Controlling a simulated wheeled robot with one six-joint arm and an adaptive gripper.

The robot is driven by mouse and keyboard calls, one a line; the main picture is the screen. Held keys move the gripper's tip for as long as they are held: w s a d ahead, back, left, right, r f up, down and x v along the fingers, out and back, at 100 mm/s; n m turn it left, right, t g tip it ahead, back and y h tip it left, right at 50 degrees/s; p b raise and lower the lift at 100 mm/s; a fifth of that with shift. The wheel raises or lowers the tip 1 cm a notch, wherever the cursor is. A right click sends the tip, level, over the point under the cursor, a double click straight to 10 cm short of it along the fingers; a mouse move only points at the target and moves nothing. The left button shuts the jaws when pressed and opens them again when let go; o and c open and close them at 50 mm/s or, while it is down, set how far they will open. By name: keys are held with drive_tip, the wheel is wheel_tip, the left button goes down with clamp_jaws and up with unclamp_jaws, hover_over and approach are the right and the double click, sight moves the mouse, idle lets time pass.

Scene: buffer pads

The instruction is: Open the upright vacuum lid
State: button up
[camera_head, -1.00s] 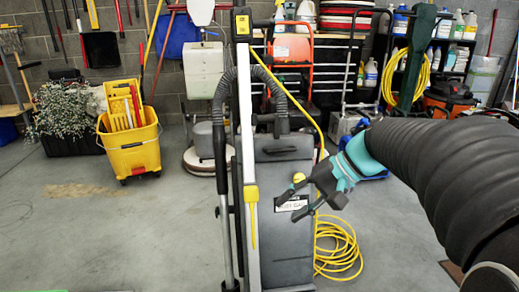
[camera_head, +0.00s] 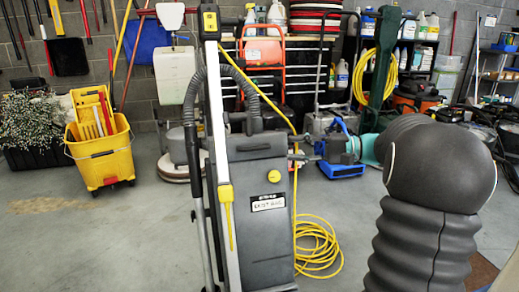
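My arm fills the right side, and a teal part of my wrist shows behind the black arm sleeve. A small dark shape just right of the vacuum's upper edge may be my gripper's fingers. It blends into the blue machine behind, so I cannot tell its opening or any contact.
A silver and black pole with a hose (camera_head: 220,130) stands along the vacuum's left side. A coiled yellow cord (camera_head: 318,248) lies on the floor at its right. A yellow mop bucket (camera_head: 102,150) is at left. A blue machine (camera_head: 342,169) sits behind. The left foreground floor is clear.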

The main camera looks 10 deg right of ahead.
sight(265, 148)
drive_tip(key=x, duration=1)
drive_tip(key=shift+c, duration=0.2)
clamp_jaws()
